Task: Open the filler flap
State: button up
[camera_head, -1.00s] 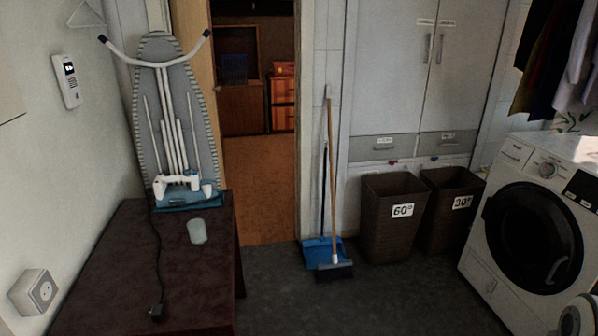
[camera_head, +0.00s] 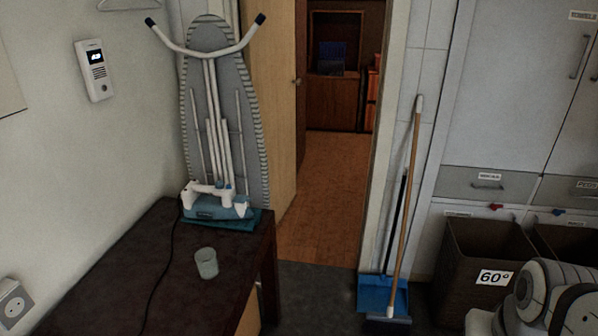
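A white and teal iron (camera_head: 218,203) stands at the far end of the dark table (camera_head: 130,262), in front of the ironing board. Its filler flap is too small to make out. A small pale translucent cup (camera_head: 206,263) stands on the table, in front of the iron and apart from it. Rounded white and grey links at the lower right look like my arm. My gripper does not show.
The ironing board (camera_head: 252,130) leans behind the iron. A dark cord (camera_head: 155,282) runs along the table. A broom (camera_head: 405,215) and blue dustpan (camera_head: 375,293) stand by the open doorway. A brown basket (camera_head: 462,262) marked 60° stands at right. Floor right of the table is clear.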

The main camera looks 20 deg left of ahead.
aim_at(239, 199)
jog(key=u, duration=0.7)
jog(key=i, duration=1.2)
jog(key=u, duration=1)
jog(key=i, duration=0.45)
jog(key=u, duration=0.35)
jog(key=k, duration=0.7)
jog(key=u, duration=0.25)
jog(key=i, duration=0.7)
jog(key=z, duration=0.15)
